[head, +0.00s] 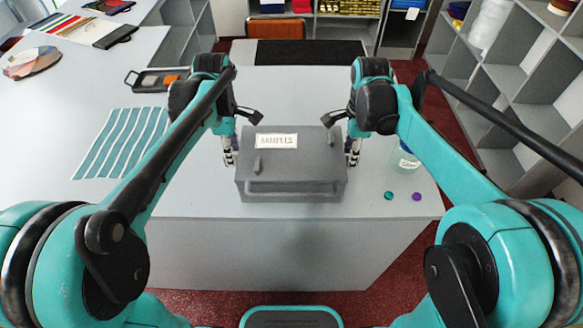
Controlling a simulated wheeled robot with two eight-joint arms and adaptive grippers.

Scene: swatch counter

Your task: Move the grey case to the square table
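The grey case (292,172) is a box with a white "SAMPLES" label (277,141) on its lid and a bar handle along its front. It sits level at the front of the grey counter, in the middle of the head view. My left gripper (230,152) points down close against its left side, and my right gripper (352,152) does the same on its right side. The fingers are small and partly hidden, so I cannot tell whether they are open, or touching the case. I cannot make out a separate square table.
The grey counter (200,185) holds a striped teal swatch sheet (122,143), a black tray (157,80) and a black mat (310,52). A clear jar (405,162), a teal button (389,195) and a purple button (416,196) lie right. Shelves (525,80) stand right, over red floor.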

